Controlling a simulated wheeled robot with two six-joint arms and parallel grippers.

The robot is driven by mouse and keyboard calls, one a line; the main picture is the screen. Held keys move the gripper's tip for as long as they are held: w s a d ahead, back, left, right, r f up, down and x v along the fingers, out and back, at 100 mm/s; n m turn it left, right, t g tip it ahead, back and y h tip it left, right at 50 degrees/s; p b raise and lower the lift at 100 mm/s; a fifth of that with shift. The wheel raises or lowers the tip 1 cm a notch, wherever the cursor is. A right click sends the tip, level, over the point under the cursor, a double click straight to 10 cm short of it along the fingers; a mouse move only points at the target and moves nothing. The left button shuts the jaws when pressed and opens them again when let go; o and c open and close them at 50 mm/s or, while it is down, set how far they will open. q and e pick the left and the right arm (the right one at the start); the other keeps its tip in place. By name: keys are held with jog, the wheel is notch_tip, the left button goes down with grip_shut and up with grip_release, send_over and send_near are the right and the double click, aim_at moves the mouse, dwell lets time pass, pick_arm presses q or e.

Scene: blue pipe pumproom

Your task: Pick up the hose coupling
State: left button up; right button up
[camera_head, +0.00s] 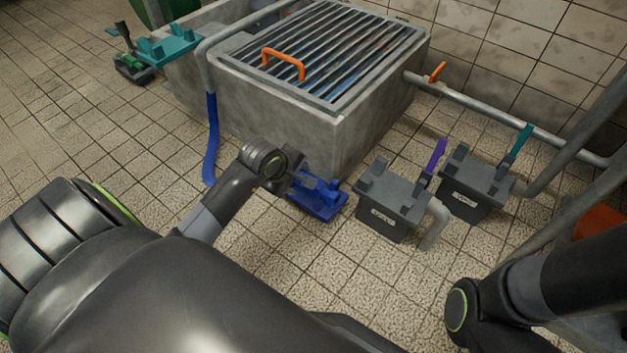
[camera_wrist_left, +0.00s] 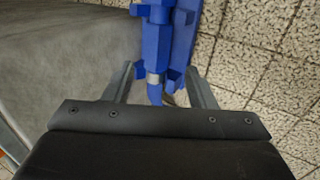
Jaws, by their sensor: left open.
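The hose coupling (camera_wrist_left: 153,78) looks like a blue part with a silver band, between the fingers of my left gripper (camera_wrist_left: 160,90) in the left wrist view. It sits on or beside a larger blue piece (camera_wrist_left: 182,45); I cannot tell whether they are joined. The gripper is open, with a finger on each side and a gap to the left finger. In the head view my left gripper (camera_head: 303,181) is over a blue object (camera_head: 321,198) on the floor and partly hides it. My right arm shows at the right, but its gripper is not visible.
A concrete basin (camera_head: 300,125) with a metal grate stands just behind the left gripper. Two grey boxes (camera_head: 388,200) (camera_head: 473,185) with pipes and levers stand to its right. A blue hose (camera_head: 211,140) hangs to its left. The tiled floor in front is clear.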

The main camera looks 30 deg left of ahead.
aim_at(320, 191)
pick_arm(q)
jog(key=b+x, duration=0.3)
jog(key=x, duration=0.3)
jog(key=b+x, duration=0.4)
jog(key=b, duration=0.1)
jog(key=shift+w+a+f, duration=0.1)
jog(key=shift+w+a, duration=0.05)
jog(key=shift+a, duration=0.25)
jog(key=shift+w+f, duration=0.25)
jog(key=shift+w, duration=0.05)
jog(key=shift+r, duration=0.1)
jog(key=c, duration=0.9)
jog(key=shift+r, duration=0.1)
